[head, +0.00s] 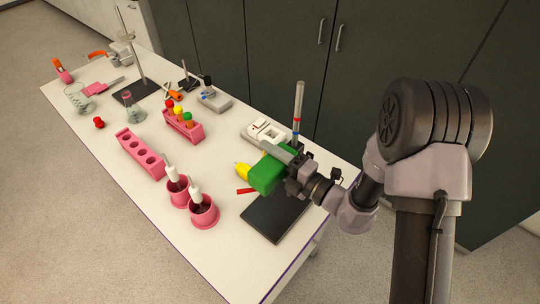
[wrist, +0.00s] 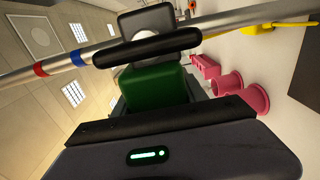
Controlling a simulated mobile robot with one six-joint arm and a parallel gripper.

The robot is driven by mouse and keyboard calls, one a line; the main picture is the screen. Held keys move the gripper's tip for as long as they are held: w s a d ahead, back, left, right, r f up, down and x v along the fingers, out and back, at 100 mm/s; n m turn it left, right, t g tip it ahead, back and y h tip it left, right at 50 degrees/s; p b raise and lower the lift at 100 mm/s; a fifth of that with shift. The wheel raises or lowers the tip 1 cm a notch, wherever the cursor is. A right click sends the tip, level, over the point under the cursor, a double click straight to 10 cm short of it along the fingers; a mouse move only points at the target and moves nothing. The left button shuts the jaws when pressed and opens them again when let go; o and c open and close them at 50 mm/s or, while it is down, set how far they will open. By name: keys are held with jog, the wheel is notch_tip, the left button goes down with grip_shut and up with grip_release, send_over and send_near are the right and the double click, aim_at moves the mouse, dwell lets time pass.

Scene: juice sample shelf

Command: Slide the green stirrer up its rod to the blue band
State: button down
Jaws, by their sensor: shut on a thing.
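The green stirrer (head: 268,173) sits on an upright metal rod (head: 298,100), its body sticking out to the left of my gripper in the head view. The wrist view shows its green body (wrist: 155,88) close up, with the rod (wrist: 235,23) crossing behind a black bar. My gripper (head: 291,168) is shut on the stirrer at the rod. The blue band (wrist: 77,57) on the rod is just left of the black bar, with a short bare gap between. A red band (wrist: 40,69) lies beyond it, higher on the rod in the head view (head: 296,119). The jaw contact is partly hidden.
The rod's black base plate (head: 270,218) lies at the table's near corner. A white device (head: 265,132) stands behind, and a yellow object (head: 243,171) is left of the stirrer. Pink cups (head: 203,213) and pink racks (head: 140,155) stand further left. Dark cabinets are behind.

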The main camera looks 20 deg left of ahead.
notch_tip(320, 180, up, 5)
jog(key=p, duration=0.4)
jog(key=shift+f, duration=0.3)
jog(key=c, duration=0.6)
grip_release()
jog(key=v, duration=1.7)
jog(key=shift+s+d, duration=0.15)
jog(key=shift+d, duration=0.05)
